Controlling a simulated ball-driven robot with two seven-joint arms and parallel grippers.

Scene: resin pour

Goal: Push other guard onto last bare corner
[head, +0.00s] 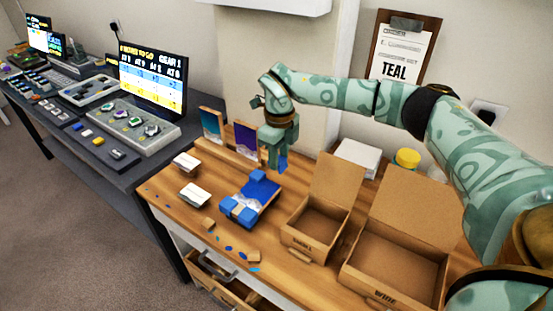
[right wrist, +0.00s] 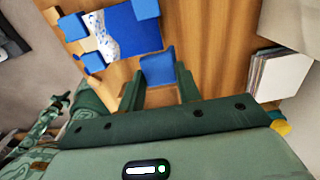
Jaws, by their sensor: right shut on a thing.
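A blue and white resin panel (head: 262,190) lies flat on the wooden table. Blue guards sit on its corners: one at the back (head: 257,175), one at the left (head: 228,203) and one at the front (head: 246,216). The right corner is bare. My right gripper (head: 277,158) is shut on another blue guard (head: 283,164), above the table just behind the panel. In the right wrist view this held guard (right wrist: 158,68) hangs between the fingers, close to the panel's (right wrist: 128,28) bare corner. I cannot tell whether they touch. My left gripper is not in view.
A small open carton (head: 312,238) and a larger one (head: 392,262) stand to the right. White-topped stacks (head: 194,195) lie to the left of the panel. Two upright pictures (head: 246,139) stand behind. Blue chips and small wooden blocks (head: 253,257) lie in front.

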